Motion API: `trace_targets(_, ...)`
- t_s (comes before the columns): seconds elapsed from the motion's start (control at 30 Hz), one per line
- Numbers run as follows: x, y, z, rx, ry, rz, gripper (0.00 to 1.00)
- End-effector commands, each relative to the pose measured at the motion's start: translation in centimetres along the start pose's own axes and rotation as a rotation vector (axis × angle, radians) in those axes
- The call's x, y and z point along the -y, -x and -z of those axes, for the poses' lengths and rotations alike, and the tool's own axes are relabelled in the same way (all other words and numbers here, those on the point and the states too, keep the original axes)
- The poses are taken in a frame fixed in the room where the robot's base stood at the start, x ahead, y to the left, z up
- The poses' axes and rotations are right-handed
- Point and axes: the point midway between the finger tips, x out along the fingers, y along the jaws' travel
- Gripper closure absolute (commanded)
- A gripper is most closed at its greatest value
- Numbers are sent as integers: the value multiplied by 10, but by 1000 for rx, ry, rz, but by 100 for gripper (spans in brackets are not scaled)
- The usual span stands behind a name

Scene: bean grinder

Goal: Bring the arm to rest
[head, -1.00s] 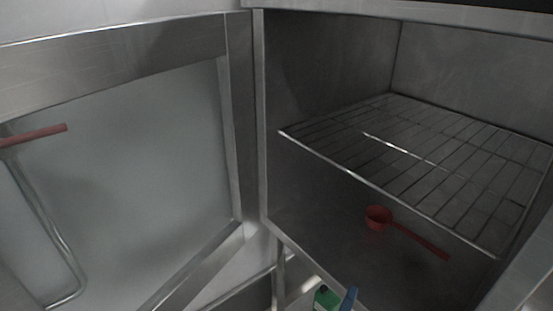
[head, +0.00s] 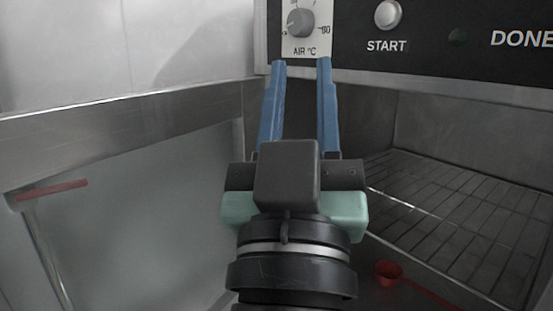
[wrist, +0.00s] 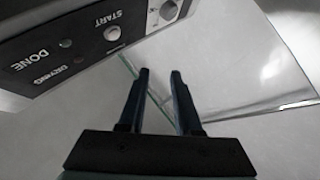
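My gripper (head: 301,64) is raised in the middle of the head view, in front of the open chamber. Its two blue fingers point up and away, with tips just below the air temperature knob (head: 300,22) in the picture. The fingers stand apart with nothing between them. In the wrist view my gripper (wrist: 159,72) also shows its two fingers spread and empty. Whether the tips touch the control panel (head: 430,66) cannot be told.
A red scoop (head: 389,270) lies on the chamber floor below a wire rack (head: 450,205). The glass door (head: 130,210) stands open at left, with a red handle-like bar (head: 52,188) near it. A START button (head: 388,14) is on the panel.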

Motion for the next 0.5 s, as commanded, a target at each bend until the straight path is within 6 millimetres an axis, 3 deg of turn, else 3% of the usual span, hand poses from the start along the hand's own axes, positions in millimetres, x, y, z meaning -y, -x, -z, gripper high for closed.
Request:
trace_targets(0.03,2,2,40,-86,-80,24,67)
trace_targets(0.1,6,9,88,-192,-193,72,67)
trace_targets(0.2,2,-22,116,-168,-185,69,67)
trace_targets(0.5,-5,-73,179,-163,-180,68,67)
